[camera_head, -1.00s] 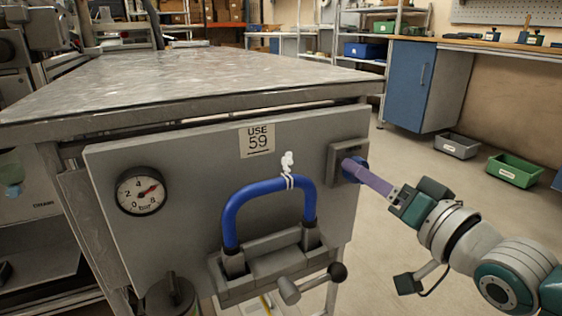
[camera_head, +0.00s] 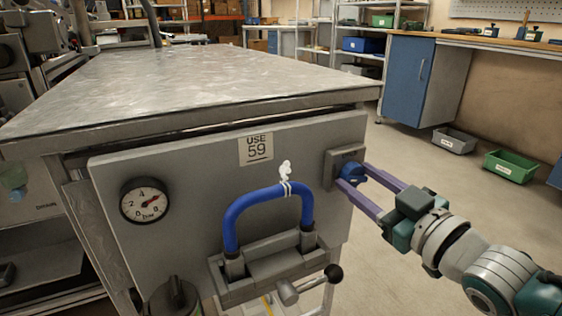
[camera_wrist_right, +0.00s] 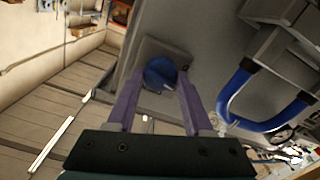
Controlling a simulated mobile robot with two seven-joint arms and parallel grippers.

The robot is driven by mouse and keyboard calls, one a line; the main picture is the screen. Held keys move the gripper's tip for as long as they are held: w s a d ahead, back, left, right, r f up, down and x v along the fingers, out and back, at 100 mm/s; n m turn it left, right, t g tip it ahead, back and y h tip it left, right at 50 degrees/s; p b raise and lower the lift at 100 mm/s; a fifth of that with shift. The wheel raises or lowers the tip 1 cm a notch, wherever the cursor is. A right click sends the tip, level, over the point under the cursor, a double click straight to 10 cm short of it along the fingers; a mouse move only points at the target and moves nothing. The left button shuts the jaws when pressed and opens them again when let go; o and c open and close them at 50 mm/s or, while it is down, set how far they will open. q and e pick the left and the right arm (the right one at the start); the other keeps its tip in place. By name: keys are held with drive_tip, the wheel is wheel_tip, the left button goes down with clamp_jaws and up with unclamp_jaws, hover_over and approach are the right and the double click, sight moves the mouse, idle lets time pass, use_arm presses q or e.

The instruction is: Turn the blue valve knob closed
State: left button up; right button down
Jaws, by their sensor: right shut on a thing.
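The blue valve knob (camera_head: 353,173) sits on a square grey plate (camera_head: 334,166) at the right end of the grey panel. My right gripper (camera_head: 352,175) reaches in from the right, its two purple fingers on opposite sides of the knob and shut on it. In the right wrist view the round knob (camera_wrist_right: 160,73) lies between the fingertips, in front of its mounting plate (camera_wrist_right: 180,53). The fingers hide parts of the knob's sides. My left gripper is not in view.
A blue hose loop (camera_head: 262,198) with a white tie stands left of the knob, above a black-ball lever (camera_head: 333,272). A pressure gauge (camera_head: 144,200) and a "USE 59" label (camera_head: 257,149) are on the panel (camera_head: 200,190). A metal tabletop (camera_head: 190,80) overhangs it.

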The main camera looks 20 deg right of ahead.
drive_tip(key=shift+n, duration=1.6)
drive_tip(key=shift+c, duration=1.4)
unclamp_jaws()
drive_tip(key=shift+s, duration=0.25)
drive_tip(key=s+p, duration=0.3)
drive_tip(key=s, duration=0.6)
drive_tip(key=shift+s+d, duration=0.2)
drive_tip(key=shift+d, duration=0.2)
